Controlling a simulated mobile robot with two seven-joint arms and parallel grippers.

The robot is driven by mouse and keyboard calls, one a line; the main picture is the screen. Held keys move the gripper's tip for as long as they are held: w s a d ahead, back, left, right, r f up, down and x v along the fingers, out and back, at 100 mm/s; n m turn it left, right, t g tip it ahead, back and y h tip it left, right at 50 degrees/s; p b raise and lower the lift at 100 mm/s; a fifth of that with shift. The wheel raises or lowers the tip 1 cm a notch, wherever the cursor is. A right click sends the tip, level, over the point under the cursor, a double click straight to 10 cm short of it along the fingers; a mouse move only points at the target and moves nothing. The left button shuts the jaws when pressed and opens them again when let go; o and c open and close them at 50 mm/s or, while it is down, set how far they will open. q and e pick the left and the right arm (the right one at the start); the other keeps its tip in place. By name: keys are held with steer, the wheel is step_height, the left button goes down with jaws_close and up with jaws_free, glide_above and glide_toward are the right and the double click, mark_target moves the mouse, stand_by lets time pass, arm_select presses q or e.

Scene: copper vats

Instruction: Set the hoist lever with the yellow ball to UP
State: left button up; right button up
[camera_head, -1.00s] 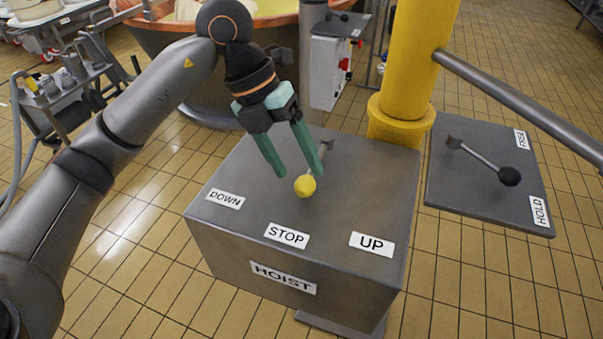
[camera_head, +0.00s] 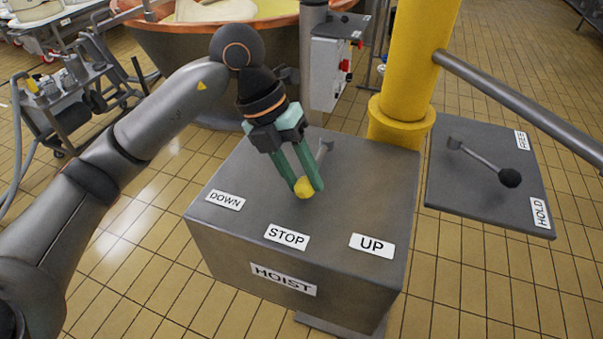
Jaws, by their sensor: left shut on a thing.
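The hoist lever's yellow ball (camera_head: 303,188) stands above the grey hoist box (camera_head: 345,205), on the side of the STOP label (camera_head: 287,237). The lever's rod shows only in part behind my left gripper's fingers. The DOWN label (camera_head: 225,199) is to the left and the UP label (camera_head: 372,245) to the right on the box top. My left gripper (camera_head: 307,187) is shut on the yellow ball, with one green finger on each side of it. My right gripper is not in view.
A second lever with a black ball (camera_head: 510,178) is on a grey plate (camera_head: 470,200) marked FREE and HOLD, right of the box. A yellow column (camera_head: 415,60) with a grey bar (camera_head: 520,105) stands behind. A copper vat (camera_head: 170,45) is at the back.

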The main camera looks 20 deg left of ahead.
arm_select(q)
jaws_close()
stand_by(0.8)
